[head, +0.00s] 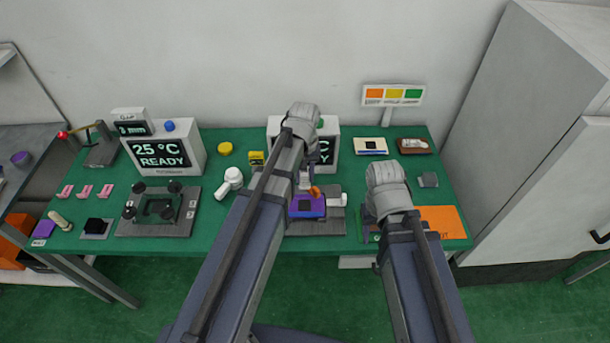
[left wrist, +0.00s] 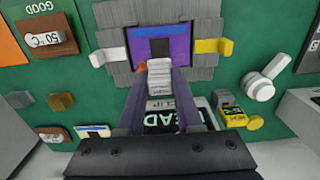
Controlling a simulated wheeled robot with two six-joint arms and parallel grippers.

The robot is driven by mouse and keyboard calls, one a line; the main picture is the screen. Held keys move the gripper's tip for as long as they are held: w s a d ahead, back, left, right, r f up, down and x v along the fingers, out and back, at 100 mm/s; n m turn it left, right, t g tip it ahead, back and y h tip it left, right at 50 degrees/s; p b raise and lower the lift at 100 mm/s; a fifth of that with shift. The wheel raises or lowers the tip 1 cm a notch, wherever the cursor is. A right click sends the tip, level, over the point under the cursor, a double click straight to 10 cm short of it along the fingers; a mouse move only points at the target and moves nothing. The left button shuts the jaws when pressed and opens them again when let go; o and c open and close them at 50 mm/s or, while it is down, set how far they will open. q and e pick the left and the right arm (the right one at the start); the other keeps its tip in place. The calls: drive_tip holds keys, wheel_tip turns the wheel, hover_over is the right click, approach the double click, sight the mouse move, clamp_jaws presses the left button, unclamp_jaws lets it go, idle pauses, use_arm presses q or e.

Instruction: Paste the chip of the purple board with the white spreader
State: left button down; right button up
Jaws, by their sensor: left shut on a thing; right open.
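The purple board (head: 307,212) lies on a grey fixture plate (head: 318,228) at the table's middle. In the left wrist view the purple board (left wrist: 182,32) has a dark square chip (left wrist: 160,46) at its centre. A white clamp (left wrist: 112,55) and a yellow clamp (left wrist: 210,46) stand at its two sides. My left gripper (head: 305,182) is shut on the white spreader (left wrist: 160,78), over the board's edge. I cannot tell whether the spreader touches the board. A small orange part (head: 315,192) shows beside it. My right gripper (head: 371,222) is open, right of the fixture, its fingers mostly hidden by the arm.
A screen unit (head: 331,150) stands behind the left gripper. A white handled tool (head: 230,182) and a yellow disc (head: 225,148) lie left of it. A second fixture (head: 158,210) and a READY display (head: 160,152) are further left. An orange mat (head: 443,220) lies at the right.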

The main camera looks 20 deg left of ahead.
use_arm(q)
drive_tip(key=shift+s+d, duration=0.1)
drive_tip(key=shift+f, duration=0.2)
wheel_tip(320, 180, down, 9)
drive_tip(key=b, duration=0.9)
drive_tip(key=shift+f+b, duration=0.3)
drive_tip(key=shift+b, duration=0.25)
idle(0.4)
drive_tip(key=shift+w+d+r, duration=0.15)
drive_tip(key=shift+w+d, duration=0.25)
drive_tip(key=shift+s+a, duration=0.1)
drive_tip(key=shift+a, duration=0.1)
drive_tip(key=shift+s+a, duration=0.25)
drive_tip(key=shift+a, duration=0.6)
drive_tip(key=shift+d, duration=0.15)
